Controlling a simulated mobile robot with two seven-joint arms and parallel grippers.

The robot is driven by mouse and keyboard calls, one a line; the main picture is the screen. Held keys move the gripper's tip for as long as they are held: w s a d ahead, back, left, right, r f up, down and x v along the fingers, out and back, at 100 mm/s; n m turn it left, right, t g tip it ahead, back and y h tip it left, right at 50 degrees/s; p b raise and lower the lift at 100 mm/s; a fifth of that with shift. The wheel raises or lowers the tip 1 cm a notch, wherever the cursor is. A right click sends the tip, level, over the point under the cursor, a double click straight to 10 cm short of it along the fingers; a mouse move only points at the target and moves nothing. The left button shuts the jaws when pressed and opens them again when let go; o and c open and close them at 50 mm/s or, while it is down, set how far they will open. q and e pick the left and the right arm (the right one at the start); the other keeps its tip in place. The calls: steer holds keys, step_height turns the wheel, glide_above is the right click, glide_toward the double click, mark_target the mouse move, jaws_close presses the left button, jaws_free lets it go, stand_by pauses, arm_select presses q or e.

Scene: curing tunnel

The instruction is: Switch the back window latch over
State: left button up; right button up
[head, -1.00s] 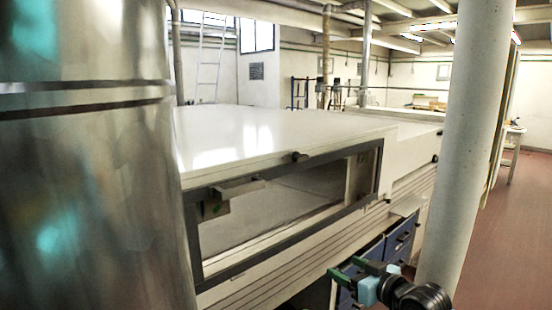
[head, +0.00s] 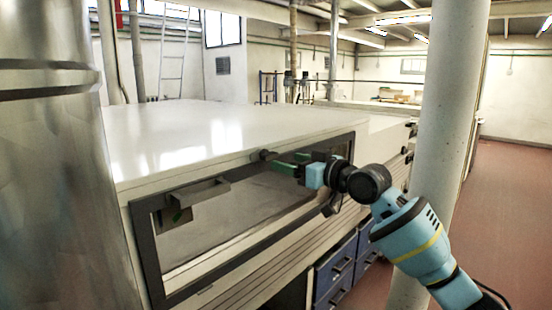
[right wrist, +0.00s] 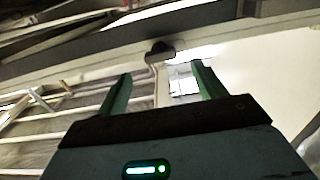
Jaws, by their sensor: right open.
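The long window (head: 235,215) in the side of the white tunnel housing has a dark frame. A small dark knob-like latch (head: 263,155) sits on the window's top edge. I cannot tell which way it is turned. My right gripper (head: 282,163) is open and empty, with its green fingers pointing left just beside this latch. In the right wrist view, the latch (right wrist: 160,51) shows ahead of the gap between the two spread fingers (right wrist: 163,80), apart from them. My right gripper and forearm hide part of the window's right end. My left gripper is out of view.
A shiny metal cylinder (head: 50,170) fills the left side. A pale round column (head: 450,100) stands close to my right arm. A grey bracket (head: 205,190) juts from the window's upper left. Blue drawers (head: 335,270) are below. The red floor is open at right.

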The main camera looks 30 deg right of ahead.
mark_target(273, 157)
steer(key=shift+x, duration=2.75)
steer(key=c, duration=1)
